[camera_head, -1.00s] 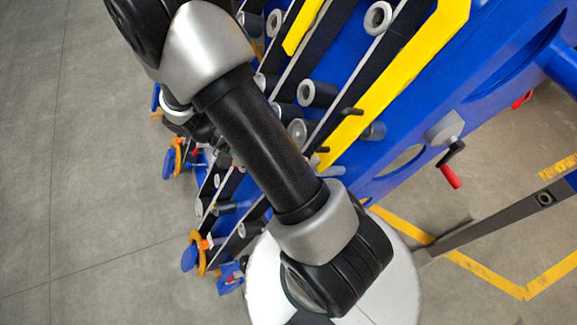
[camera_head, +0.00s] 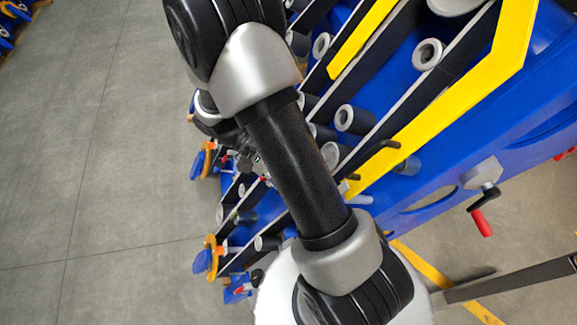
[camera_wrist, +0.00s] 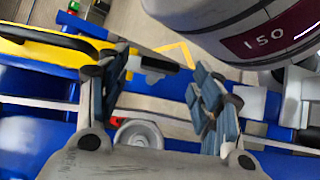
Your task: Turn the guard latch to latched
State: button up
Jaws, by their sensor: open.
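My gripper is open in the wrist view (camera_wrist: 160,88), with its two dark padded fingers apart and nothing held between them. A grey round roller end (camera_wrist: 139,133) shows low between the fingers, with a small red part beside it. In the head view my arm hides most of the gripper, which is over the left edge of the blue machine (camera_head: 527,140). I cannot tell for certain which part is the guard latch. A crank with a red handle (camera_head: 481,222) sticks out on the machine's right side, well away from my gripper.
Yellow bars (camera_head: 440,112), dark rails and several grey rollers (camera_head: 429,54) crowd the machine beside my arm. Orange and blue parts (camera_head: 209,257) stick out at its lower left. A large cylinder marked ISO (camera_wrist: 230,30) fills the wrist view's upper right. Grey floor (camera_head: 90,180) at left is clear.

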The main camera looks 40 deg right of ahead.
jog(key=v, duration=0.9)
jog(key=shift+w+a, duration=0.15)
jog(key=shift+w, duration=0.1)
jog(key=s+a+r+n+t+y+b, duration=0.2)
jog(key=s+n+t+y+b, duration=0.1)
jog(key=t, duration=0.5)
jog(key=s+a+r+n+t+y+b, duration=0.2)
jog(key=s+n+t+b, duration=0.3)
jog(key=t, duration=0.3)
jog(key=shift+s+a+n+t+y+b, duration=0.3)
jog(key=shift+s+a+n+t+y, duration=0.1)
jog(key=shift+a, duration=0.4)
